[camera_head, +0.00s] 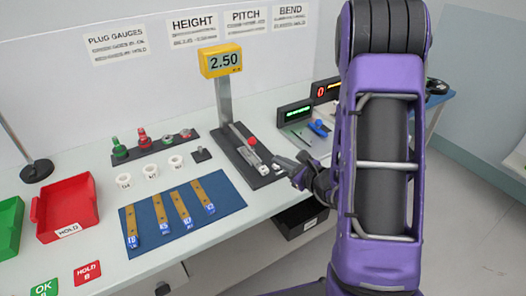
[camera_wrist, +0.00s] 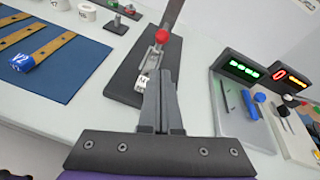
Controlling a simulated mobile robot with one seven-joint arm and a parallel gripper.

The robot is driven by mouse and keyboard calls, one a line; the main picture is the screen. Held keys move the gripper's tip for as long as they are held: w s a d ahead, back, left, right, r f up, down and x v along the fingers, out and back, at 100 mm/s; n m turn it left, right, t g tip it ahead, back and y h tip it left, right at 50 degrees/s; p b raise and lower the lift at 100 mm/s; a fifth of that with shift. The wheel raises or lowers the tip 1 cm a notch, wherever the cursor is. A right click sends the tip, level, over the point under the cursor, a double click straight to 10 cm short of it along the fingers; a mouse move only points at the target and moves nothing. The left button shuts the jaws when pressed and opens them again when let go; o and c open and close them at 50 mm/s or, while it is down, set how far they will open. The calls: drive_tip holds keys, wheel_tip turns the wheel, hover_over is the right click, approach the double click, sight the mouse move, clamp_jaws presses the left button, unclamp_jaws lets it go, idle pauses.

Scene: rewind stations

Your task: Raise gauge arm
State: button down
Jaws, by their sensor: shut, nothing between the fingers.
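The height gauge stands on a dark base (camera_head: 229,152) with a grey column (camera_head: 224,100) and a yellow display (camera_head: 221,61) reading 2.50. Its arm, with a red knob (camera_head: 252,141), lies low over the base; in the wrist view the red knob (camera_wrist: 162,36) sits beyond my fingertips. My gripper (camera_head: 279,163) is at the front right end of the gauge base. In the wrist view my gripper (camera_wrist: 160,75) is shut and empty, its fingers covering part of the base and a small white label block (camera_wrist: 142,82). Whether the fingertips touch the gauge, I cannot tell.
A blue mat (camera_head: 150,225) with several tan strips lies left of the gauge. White rings and plug gauges stand behind it. Red (camera_head: 66,207) and green (camera_head: 8,228) bins are at far left. The pitch gauge (camera_head: 296,113) with green digits is right of the gauge.

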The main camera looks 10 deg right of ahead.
sight(249, 144)
drive_tip(key=x, duration=1)
drive_tip(key=shift+d+r, duration=0.1)
drive_tip(key=shift+w+r+g+p, duration=0.1)
drive_tip(key=shift+r+g+p, duration=0.2)
drive_tip(key=shift+r+p, duration=0.1)
drive_tip(key=shift+r+g+h, duration=0.15)
drive_tip(key=shift+g+h, duration=0.15)
